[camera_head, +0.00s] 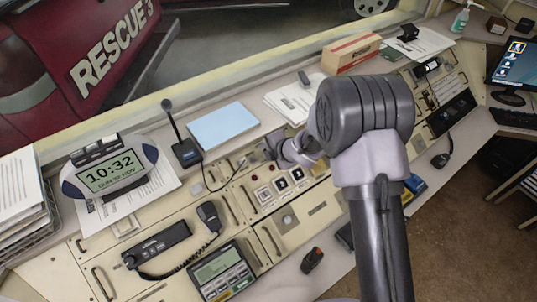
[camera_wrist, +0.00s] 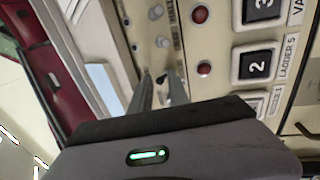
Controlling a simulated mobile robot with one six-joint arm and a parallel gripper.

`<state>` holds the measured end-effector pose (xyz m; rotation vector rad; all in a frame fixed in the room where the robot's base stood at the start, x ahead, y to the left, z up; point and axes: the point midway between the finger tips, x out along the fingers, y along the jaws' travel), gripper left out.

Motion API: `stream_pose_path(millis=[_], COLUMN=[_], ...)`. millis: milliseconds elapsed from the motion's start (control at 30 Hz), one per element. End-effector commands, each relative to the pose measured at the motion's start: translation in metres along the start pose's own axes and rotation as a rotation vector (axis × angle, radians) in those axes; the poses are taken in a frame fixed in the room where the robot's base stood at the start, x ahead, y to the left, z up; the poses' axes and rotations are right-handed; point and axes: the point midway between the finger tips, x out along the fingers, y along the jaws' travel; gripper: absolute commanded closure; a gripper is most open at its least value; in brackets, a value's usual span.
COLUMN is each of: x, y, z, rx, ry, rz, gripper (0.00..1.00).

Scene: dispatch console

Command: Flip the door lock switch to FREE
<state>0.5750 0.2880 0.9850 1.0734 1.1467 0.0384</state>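My gripper (camera_wrist: 158,78) is at the console panel. In the wrist view its two narrow fingers stand apart with a small gap between them, and their tips are close to the panel. Small metal toggle switches (camera_wrist: 163,42) sit in a row just beyond the tips. I cannot read which label is the door lock or tell the switch's position. Whether the fingers touch a switch is unclear.
Square numbered buttons (camera_wrist: 258,64) and red lamps (camera_wrist: 204,68) lie right of the fingers in the wrist view. A desk microphone (camera_head: 186,150), blue folder (camera_head: 223,125), clock (camera_head: 110,172) and corded handset (camera_head: 209,214) stand to the left. A cardboard box (camera_head: 351,53) is behind my arm.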

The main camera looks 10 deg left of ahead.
Motion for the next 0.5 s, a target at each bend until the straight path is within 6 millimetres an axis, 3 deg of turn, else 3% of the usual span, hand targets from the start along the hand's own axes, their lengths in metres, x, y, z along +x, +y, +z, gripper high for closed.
stream_pose_path(millis=[267, 500], x=[-0.001, -0.026], y=[0.0, 0.006], z=[0.0, 0.001], rx=[0.0, 0.001], ry=[0.0, -0.001], rz=[0.0, 0.0], gripper=[0.8, 0.8])
